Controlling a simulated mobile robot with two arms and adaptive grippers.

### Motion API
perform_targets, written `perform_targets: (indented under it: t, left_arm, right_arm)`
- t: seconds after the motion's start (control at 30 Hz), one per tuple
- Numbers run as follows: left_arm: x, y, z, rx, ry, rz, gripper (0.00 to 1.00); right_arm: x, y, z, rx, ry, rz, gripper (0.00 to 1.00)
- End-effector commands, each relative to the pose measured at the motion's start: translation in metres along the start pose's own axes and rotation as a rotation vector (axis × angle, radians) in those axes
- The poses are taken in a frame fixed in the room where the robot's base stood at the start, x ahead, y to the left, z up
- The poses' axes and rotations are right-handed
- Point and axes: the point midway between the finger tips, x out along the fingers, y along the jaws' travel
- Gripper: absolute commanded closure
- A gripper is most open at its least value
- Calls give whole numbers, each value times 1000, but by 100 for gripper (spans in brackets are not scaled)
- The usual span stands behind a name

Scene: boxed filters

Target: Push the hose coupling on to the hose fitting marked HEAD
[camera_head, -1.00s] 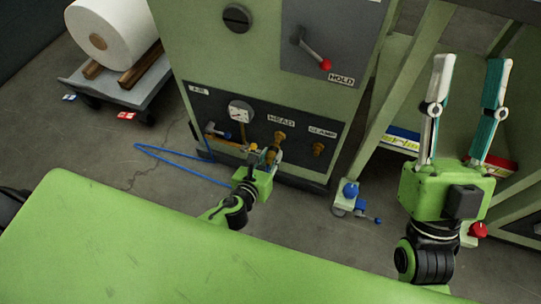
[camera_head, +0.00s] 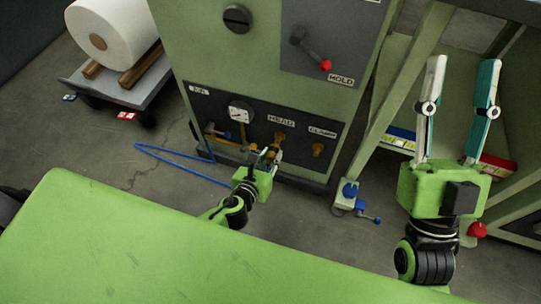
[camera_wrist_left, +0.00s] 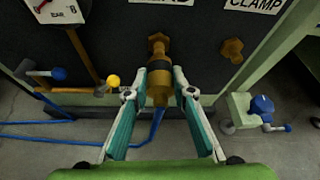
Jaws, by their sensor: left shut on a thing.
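The brass hose coupling (camera_wrist_left: 160,88) is between the fingers of my left gripper (camera_wrist_left: 160,78), which is shut on it. A blue hose (camera_wrist_left: 153,128) shows below it in the left wrist view. The brass HEAD fitting (camera_wrist_left: 158,44) stands out from the dark panel under the HEAD label (camera_head: 281,120), straight ahead of the coupling and in line with it. The coupling's far end is at or very near the fitting; I cannot tell whether it is seated. In the head view my left gripper (camera_head: 263,153) is at the panel. My right gripper (camera_head: 462,70) is open, empty and raised at the right.
The CLAMP fitting (camera_wrist_left: 232,49) is right of HEAD. A blue-handled valve (camera_head: 350,190) stands low at the right. Blue hose (camera_head: 165,155) lies on the floor. A green surface (camera_head: 150,235) fills the foreground.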

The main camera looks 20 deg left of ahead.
Motion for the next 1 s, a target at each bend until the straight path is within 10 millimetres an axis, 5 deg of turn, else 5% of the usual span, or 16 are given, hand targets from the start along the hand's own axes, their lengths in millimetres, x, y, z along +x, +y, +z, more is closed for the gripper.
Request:
perform_targets:
  t: [1.0]
  left_arm:
    - [18,0,8,0,-2,0,100]
  right_arm:
    - [0,2,20,-6,-96,4,60]
